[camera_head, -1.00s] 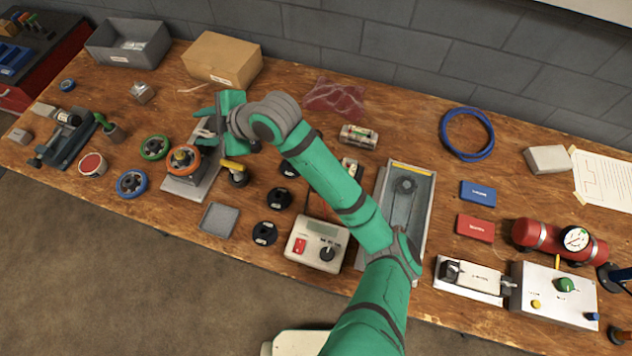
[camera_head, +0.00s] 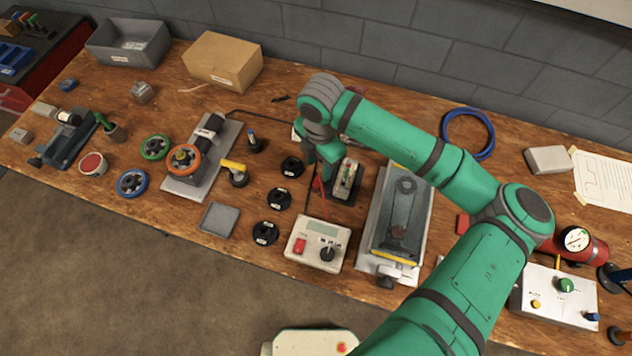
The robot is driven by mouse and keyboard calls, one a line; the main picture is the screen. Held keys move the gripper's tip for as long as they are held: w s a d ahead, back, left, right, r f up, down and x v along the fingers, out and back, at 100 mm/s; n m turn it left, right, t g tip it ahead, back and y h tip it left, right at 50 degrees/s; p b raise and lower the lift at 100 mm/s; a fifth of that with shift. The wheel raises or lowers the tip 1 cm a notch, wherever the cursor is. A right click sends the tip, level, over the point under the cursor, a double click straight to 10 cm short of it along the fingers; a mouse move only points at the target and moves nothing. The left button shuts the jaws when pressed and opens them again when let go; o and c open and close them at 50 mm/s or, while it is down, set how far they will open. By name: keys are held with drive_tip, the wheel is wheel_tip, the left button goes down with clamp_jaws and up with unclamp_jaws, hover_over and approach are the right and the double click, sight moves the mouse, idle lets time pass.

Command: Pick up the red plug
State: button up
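My gripper (camera_head: 325,168) points down near the middle of the table, beside a small dark cradle (camera_head: 343,198) that holds a pack with coloured parts. A thin red lead (camera_head: 324,207) runs up from the white meter box (camera_head: 317,244) to just under my gripper. A small red part (camera_head: 317,184) shows at the upper end of the lead, close to the fingertips. It may be the red plug, but it is too small to be sure. I cannot tell whether the fingers touch it or how far apart they are.
Several black round pieces (camera_head: 279,198) stand left of the meter. A long grey tray (camera_head: 376,225) with a clear cover and yellow edges lies to the right. My arm crosses above the right half and hides things there. A grey square pad (camera_head: 219,219) lies at front left.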

sight(317, 180)
drive_tip(key=shift+a+f, duration=0.15)
drive_tip(key=shift+f, duration=1.8)
drive_tip(key=shift+a+f, duration=0.1)
drive_tip(key=shift+f, duration=1.8)
drive_tip(key=shift+s, duration=0.15)
clamp_jaws()
